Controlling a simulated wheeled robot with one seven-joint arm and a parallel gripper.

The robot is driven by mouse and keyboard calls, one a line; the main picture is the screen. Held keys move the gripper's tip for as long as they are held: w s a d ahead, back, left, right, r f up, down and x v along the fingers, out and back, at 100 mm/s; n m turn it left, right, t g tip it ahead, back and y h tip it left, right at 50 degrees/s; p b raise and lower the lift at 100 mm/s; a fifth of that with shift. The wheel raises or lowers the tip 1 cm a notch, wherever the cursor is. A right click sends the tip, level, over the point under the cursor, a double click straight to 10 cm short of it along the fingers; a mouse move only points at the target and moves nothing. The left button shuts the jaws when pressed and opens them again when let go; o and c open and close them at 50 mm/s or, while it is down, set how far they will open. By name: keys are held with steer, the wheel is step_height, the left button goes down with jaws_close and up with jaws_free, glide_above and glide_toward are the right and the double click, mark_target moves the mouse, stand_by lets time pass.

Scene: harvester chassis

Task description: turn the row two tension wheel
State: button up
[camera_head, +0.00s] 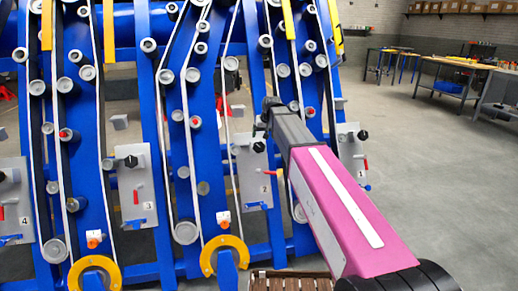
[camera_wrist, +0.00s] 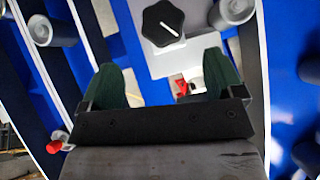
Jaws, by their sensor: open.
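The row two panel (camera_head: 250,172) is a grey plate marked 2 on the blue chassis. Its tension wheel (camera_head: 259,147) is a black knob at the panel's upper part. In the wrist view the black wheel (camera_wrist: 160,30) is lobed, with a white line on its face. My gripper (camera_wrist: 161,60) is open, its two green fingers apart and empty. The wheel lies ahead of the fingertips, between their lines and apart from them. In the head view my gripper (camera_head: 267,112) is near the panel's top right, partly hidden by my arm.
A red handle (camera_wrist: 182,87) shows on the panel below the wheel, between my fingers. Grey rollers (camera_wrist: 235,10) stand out at the upper right. Panel 3 (camera_head: 135,185) is to the left and panel 1 (camera_head: 352,155) to the right. Workbenches (camera_head: 450,75) stand far right beyond open floor.

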mark_target(260, 145)
steer(key=x, duration=1)
steer(key=shift+w+a+f, duration=0.15)
steer(key=shift+w+a, duration=0.15)
steer(key=shift+w, duration=0.05)
steer(key=c, duration=0.9)
